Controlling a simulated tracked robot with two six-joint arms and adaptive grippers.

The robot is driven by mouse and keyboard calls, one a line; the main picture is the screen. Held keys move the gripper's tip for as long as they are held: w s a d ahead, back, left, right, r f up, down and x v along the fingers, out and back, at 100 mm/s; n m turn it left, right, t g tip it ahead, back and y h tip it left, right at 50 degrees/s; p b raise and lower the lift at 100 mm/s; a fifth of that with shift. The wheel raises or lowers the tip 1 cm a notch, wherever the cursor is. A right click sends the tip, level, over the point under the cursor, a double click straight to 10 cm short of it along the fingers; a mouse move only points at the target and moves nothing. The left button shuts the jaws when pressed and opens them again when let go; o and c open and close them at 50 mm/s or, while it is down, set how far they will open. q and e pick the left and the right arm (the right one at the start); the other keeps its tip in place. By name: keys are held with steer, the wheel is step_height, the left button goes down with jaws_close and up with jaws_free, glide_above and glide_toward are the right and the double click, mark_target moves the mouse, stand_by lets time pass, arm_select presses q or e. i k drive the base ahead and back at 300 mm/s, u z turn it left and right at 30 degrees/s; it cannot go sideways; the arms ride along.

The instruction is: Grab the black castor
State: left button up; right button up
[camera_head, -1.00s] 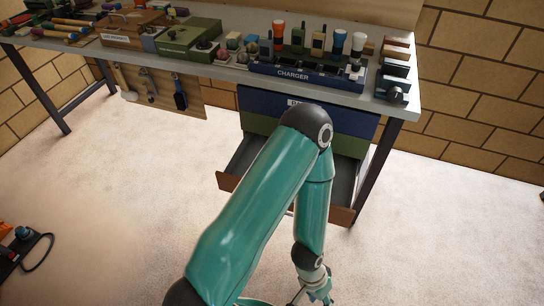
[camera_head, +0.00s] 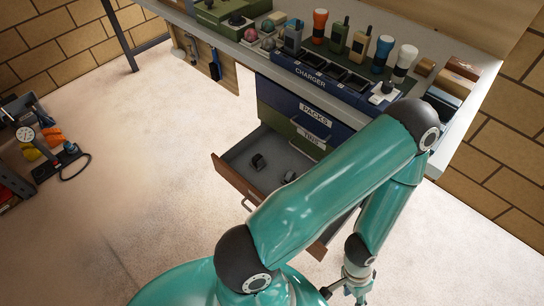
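An open drawer (camera_head: 232,179) with a brown front sticks out below the bench. My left gripper (camera_head: 343,292) hangs low at the bottom edge, in front and to the right of the drawer. Its fingers look spread and empty, partly cut by the frame. My teal arm hides the drawer's right part. My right gripper is out of view.
The bench (camera_head: 345,92) carries a charger rack (camera_head: 310,72) with torches and radios. Closed blue (camera_head: 290,105) and green drawers sit above the open one. Tools hang at the bench's left. A dark cart or shelf with a gauge (camera_head: 25,134) stands far left. The floor between is clear.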

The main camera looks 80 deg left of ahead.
mark_target(257, 163)
steer(key=z, duration=0.55)
steer(key=i, duration=0.2)
steer(key=u, duration=3.85)
steer(key=i, duration=1)
steer(key=z, duration=0.25)
steer(key=k, duration=0.8)
steer(key=u, duration=0.15)
steer(key=i, duration=0.6)
steer(key=u, duration=0.05)
